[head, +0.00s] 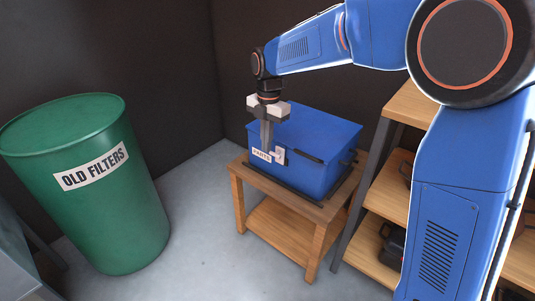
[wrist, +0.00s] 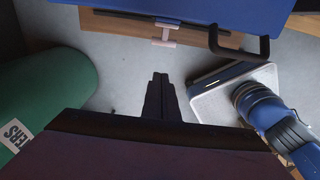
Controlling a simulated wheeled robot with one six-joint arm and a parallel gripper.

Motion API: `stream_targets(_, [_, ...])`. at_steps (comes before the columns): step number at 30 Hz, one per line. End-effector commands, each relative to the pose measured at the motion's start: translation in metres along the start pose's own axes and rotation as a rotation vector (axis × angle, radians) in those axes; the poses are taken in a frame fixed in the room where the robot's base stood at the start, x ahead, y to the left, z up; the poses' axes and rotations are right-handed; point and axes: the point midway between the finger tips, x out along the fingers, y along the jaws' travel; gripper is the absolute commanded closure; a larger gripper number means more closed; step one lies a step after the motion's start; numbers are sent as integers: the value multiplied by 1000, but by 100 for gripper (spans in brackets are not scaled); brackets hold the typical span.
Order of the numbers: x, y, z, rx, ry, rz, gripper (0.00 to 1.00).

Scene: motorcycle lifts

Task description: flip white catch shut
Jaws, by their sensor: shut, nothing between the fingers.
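A blue box (head: 325,140) with its lid down stands on a small wooden table (head: 240,170). The white catch (head: 280,155) is on the box front, beside a printed label (head: 261,155). In the wrist view the catch (wrist: 164,32) is a pale, pinkish T shape sticking out from the box's front edge. My gripper (head: 266,148) points down at the box front, close to the label and the catch. In the wrist view its fingers (wrist: 160,80) are together and empty, with a gap in the picture between their tips and the catch.
A dark handle (head: 307,156) juts from the box front, right of the catch; it also shows in the wrist view (wrist: 240,50). A green "OLD FILTERS" drum (head: 90,200) stands left. Wooden shelves (head: 385,205) stand right of the table. Floor is clear between drum and table.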

Motion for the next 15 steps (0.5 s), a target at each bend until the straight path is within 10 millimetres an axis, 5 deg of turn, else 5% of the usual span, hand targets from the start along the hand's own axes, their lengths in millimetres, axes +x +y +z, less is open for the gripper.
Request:
stream_targets(6, [-30,0,3,0,0,0,100])
stream_targets(15, [-39,0,3,-1,1,-1,100])
